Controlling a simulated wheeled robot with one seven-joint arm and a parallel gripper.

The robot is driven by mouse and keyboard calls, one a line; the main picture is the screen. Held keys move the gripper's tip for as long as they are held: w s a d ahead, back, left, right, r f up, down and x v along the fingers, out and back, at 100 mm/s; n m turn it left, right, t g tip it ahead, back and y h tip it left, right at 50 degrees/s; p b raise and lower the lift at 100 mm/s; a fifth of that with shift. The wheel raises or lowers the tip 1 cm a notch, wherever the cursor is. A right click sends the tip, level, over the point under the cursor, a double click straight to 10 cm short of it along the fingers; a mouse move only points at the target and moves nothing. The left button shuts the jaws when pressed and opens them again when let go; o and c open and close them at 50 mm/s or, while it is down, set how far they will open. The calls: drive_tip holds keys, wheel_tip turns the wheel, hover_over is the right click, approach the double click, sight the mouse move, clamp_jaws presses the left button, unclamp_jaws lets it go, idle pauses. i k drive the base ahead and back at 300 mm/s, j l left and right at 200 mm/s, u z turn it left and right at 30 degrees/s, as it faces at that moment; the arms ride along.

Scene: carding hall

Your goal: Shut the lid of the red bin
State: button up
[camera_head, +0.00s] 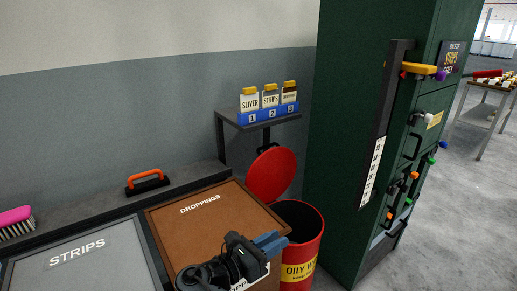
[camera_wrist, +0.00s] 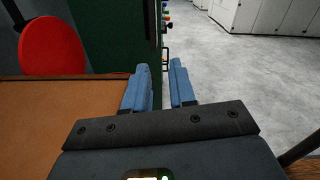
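The red bin (camera_head: 303,250) stands on the floor between the brown box and the green cabinet, with a yellow "OILY W…" label on its front. Its round red lid (camera_head: 272,174) is raised, tilted up at the back left of the open mouth. My gripper (camera_head: 271,241) is over the right front part of the brown box, left of the bin and apart from the lid. In the wrist view my gripper (camera_wrist: 160,88) has its two blue fingers apart with nothing between them.
The brown "DROPPINGS" box (camera_head: 170,222) and the grey "STRIPS" box (camera_head: 110,255) lie left of the bin. A shelf (camera_head: 230,118) with labelled jars stands behind the lid. The tall green cabinet (camera_head: 345,120), with protruding coloured knobs, bounds the right side. Open floor (camera_head: 450,220) lies beyond it.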

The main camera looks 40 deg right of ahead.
sight(270, 174)
drive_tip(key=i+l, duration=0.3)
drive_tip(key=i, duration=0.15)
drive_tip(key=i+l, duration=0.25)
drive_tip(key=i, duration=0.15)
drive_tip(key=i+l, duration=0.3)
drive_tip(key=i, duration=0.15)
